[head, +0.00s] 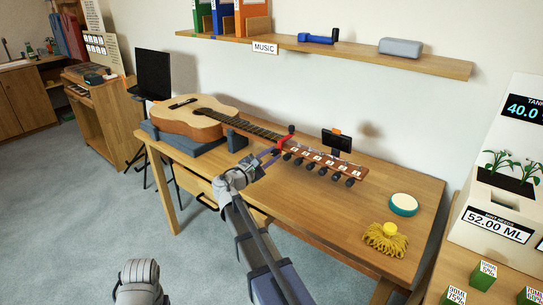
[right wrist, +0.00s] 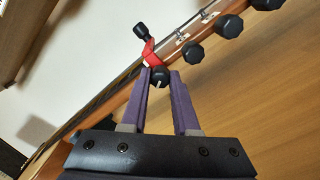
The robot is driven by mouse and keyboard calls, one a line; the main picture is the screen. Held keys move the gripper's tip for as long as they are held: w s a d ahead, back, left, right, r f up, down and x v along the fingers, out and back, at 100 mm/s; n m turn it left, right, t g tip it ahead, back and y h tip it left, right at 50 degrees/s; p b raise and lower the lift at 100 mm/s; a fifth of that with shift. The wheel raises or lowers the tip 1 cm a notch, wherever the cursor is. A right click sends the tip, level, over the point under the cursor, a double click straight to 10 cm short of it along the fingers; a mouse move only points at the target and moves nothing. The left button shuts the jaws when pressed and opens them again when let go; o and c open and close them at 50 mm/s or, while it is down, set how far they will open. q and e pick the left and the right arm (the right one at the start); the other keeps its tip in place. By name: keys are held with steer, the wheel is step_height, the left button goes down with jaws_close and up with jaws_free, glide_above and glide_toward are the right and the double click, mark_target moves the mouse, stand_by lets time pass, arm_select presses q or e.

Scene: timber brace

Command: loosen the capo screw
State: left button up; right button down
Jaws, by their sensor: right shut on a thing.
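The guitar (head: 203,115) lies on the wooden table, its body on a blue-grey rest and its neck pointing right. A red capo (head: 284,142) sits on the neck near the headstock; it also shows in the right wrist view (right wrist: 150,53). My right gripper (head: 270,154) is at the near side of the neck by the capo. In the right wrist view its purple fingers are shut on the black capo screw (right wrist: 159,78), a knob with a light mark. Another black knob (right wrist: 140,31) stands at the capo's far end.
Tuning pegs (right wrist: 193,52) line the headstock close to the right of my fingers. A small black device (head: 336,141) stands behind the headstock. The table's front middle is clear.

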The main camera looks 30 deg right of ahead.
stand_by(0.4)
steer(key=c, duration=0.9)
jaws_free()
steer(key=v, duration=0.7)
steer(key=shift+s+a, duration=0.15)
steer(key=shift+a, duration=0.2)
